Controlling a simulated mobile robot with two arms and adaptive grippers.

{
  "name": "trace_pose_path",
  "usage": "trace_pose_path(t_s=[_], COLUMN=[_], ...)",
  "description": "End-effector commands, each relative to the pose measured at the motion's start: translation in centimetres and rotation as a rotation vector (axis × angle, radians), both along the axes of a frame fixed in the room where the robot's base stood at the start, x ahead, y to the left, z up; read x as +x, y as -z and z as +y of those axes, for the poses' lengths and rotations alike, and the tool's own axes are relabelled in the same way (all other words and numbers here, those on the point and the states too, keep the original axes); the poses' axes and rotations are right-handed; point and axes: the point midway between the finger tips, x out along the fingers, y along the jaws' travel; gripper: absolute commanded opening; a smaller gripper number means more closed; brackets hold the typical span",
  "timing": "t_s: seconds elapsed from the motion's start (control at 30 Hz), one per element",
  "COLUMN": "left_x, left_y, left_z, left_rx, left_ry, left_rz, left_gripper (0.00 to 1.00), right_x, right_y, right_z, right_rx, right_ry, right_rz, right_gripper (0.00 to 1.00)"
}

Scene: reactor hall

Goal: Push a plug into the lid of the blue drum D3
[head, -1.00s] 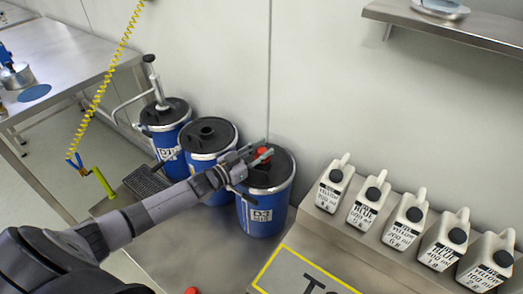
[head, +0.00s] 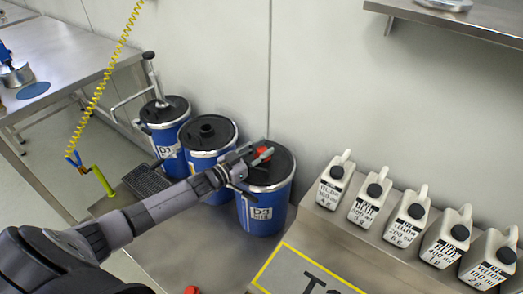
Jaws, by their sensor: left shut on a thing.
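The blue drum D3 (head: 264,213) stands upright on the steel bench, the rightmost of three drums, with a black lid (head: 284,166). My left gripper (head: 262,156) is over this lid and is shut on a red plug (head: 263,153). The plug is at the lid, but its lower end is hidden, so I cannot tell how deep it sits. Another red piece (head: 192,290) shows at the bottom edge of the view. My right gripper is out of view.
Two more blue drums, a middle one (head: 208,163) and one with a pump (head: 166,132), stand left of D3. Several white jugs (head: 336,181) line a ledge at right. A yellow-edged panel (head: 300,272) lies in front. A yellow coiled hose (head: 105,78) hangs at left.

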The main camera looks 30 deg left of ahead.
Motion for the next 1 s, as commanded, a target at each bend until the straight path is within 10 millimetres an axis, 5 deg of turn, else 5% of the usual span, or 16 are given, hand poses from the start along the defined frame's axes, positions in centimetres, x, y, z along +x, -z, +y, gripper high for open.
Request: trace_pose_path(t_s=[0.2,0.23,0.53,1.0], left_x=[-0.24,-0.26,-0.22,-0.22], left_y=[0.87,0.90,0.87,0.76], left_z=[-0.04,-0.04,0.09,0.08], left_rx=[0.002,0.002,0.003,0.004], left_ry=[-0.001,-0.001,-0.003,-0.003], left_rz=[0.019,0.019,0.018,0.016], left_gripper=[0.00,0.28,0.48,0.49], right_x=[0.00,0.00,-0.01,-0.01], right_y=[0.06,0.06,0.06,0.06], right_z=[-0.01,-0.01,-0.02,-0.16], right_rx=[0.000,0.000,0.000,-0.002], right_ry=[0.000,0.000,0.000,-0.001], right_rz=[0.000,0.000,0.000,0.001], right_gripper=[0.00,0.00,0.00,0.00])
